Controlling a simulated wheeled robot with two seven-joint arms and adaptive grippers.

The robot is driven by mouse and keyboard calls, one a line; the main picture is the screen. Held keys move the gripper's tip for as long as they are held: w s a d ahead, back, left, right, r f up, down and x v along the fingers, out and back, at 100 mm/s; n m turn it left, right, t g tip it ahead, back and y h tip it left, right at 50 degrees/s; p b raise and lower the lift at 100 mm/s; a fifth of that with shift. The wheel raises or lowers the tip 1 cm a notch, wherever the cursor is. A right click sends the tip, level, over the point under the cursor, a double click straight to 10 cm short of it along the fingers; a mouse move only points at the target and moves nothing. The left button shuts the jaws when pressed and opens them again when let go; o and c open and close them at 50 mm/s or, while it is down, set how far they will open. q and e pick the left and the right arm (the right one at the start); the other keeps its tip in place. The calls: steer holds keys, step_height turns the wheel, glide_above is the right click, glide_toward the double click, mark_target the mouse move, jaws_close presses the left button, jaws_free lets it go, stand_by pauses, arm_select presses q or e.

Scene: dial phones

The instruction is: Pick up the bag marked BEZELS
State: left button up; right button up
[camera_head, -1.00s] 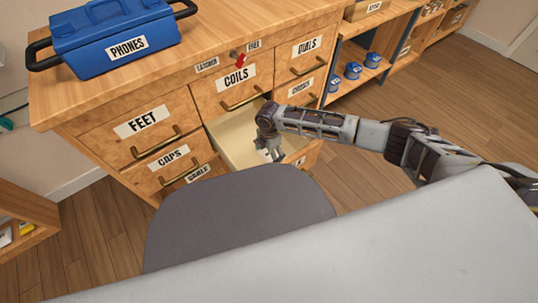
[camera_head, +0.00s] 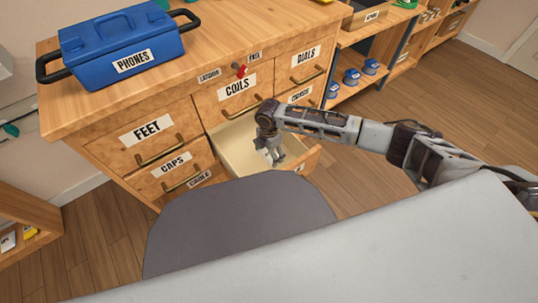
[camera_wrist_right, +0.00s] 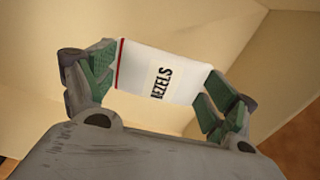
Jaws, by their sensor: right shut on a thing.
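The bag marked BEZELS (camera_wrist_right: 165,73) is white with a red edge at its left side, and its first letter is hidden in the right wrist view. My right gripper (camera_wrist_right: 160,90) is shut on the bag, with one green-padded finger at each side. In the head view my right gripper (camera_head: 274,155) hangs down inside an open drawer (camera_head: 237,146) below COILS; the bag cannot be made out there. My left gripper is not in view.
The wooden cabinet has shut drawers marked FEET (camera_head: 147,133), CAPS, COILS (camera_head: 238,88) and DIALS. A red key-like piece (camera_head: 241,71) sticks out above COILS. A blue PHONES toolbox (camera_head: 122,45) stands on top. Shelves with blue items (camera_head: 352,77) stand at the right.

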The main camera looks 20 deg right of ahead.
mark_target(269, 152)
step_height(269, 152, up, 3)
steer(key=shift+r+p, duration=0.15)
steer(key=shift+p, duration=0.5)
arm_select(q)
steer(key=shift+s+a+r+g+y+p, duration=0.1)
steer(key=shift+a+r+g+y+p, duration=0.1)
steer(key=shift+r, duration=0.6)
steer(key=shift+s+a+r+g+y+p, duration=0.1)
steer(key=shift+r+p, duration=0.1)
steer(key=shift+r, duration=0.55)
arm_select(e)
steer(key=shift+r, duration=0.9)
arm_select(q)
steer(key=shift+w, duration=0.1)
